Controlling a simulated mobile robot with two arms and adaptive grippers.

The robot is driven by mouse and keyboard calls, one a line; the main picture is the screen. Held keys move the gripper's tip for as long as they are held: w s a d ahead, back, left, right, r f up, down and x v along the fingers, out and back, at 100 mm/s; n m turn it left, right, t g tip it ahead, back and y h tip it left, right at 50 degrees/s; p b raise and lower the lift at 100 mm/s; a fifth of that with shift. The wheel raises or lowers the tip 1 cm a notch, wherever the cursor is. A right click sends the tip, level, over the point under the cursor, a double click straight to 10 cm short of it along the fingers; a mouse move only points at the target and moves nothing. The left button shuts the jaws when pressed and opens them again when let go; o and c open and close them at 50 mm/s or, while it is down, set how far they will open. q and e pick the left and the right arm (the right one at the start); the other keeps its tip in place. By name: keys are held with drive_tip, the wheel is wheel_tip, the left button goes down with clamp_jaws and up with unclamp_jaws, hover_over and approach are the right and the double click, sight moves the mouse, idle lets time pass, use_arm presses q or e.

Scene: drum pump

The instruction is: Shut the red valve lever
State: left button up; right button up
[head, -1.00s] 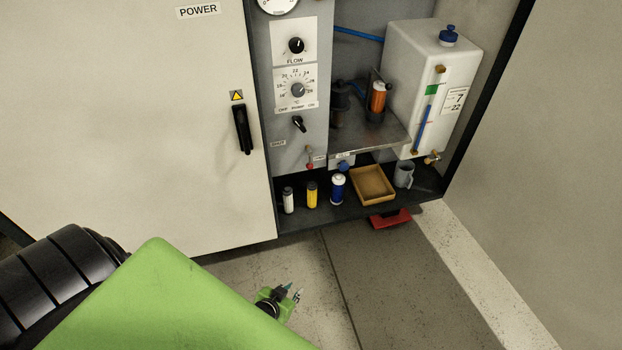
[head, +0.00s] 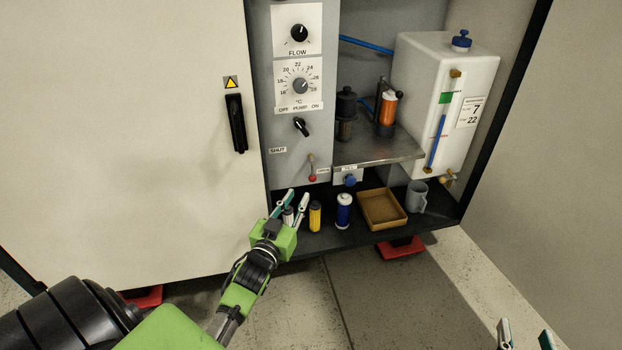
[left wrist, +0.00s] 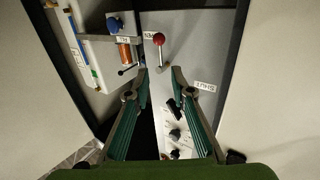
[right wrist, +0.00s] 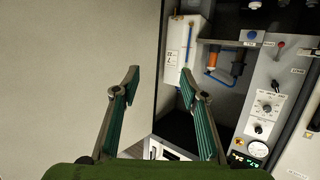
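The red valve lever (head: 312,177) is a thin metal arm with a red ball at its lower end, hanging down on the grey panel. A SHUT label (head: 277,150) is up and left of it, and another small label (head: 323,171) is just right of it. The lever also shows in the left wrist view (left wrist: 159,41), ahead of the fingertips, and in the right wrist view (right wrist: 281,45). My left gripper (head: 297,197) is open and empty, low and left of the ball and apart from it. My right gripper (head: 525,332) is open and empty at the lower right.
A white bottle partly hidden by my left gripper, a yellow bottle (head: 315,216), a blue bottle (head: 344,210), a tan tray (head: 402,218) and a grey mug (head: 416,197) stand on the cabinet floor. A metal shelf (head: 400,150) juts out right of the lever. The cabinet door is at left.

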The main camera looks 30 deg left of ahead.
use_arm(q)
drive_tip(key=b, duration=0.2)
approach(312, 173)
drive_tip(key=w, duration=0.4)
drive_tip(key=x, duration=0.2)
drive_tip(key=a+b+x, duration=0.1)
drive_tip(key=x, duration=0.1)
drive_tip(key=shift+w+a, duration=0.15)
drive_tip(key=shift+w, duration=0.2)
use_arm(e)
wheel_tip(312, 173, up, 18)
drive_tip(key=s+a+t+y, duration=0.1)
drive_tip(key=s+t+y, duration=0.1)
drive_tip(key=t, duration=0.7)
drive_tip(key=shift+a+f+t+y, duration=0.2)
drive_tip(key=shift+a+t+y, duration=0.15)
drive_tip(key=shift+y, duration=0.25)
drive_tip(key=shift+s, duration=0.1)
use_arm(q)
clamp_jaws()
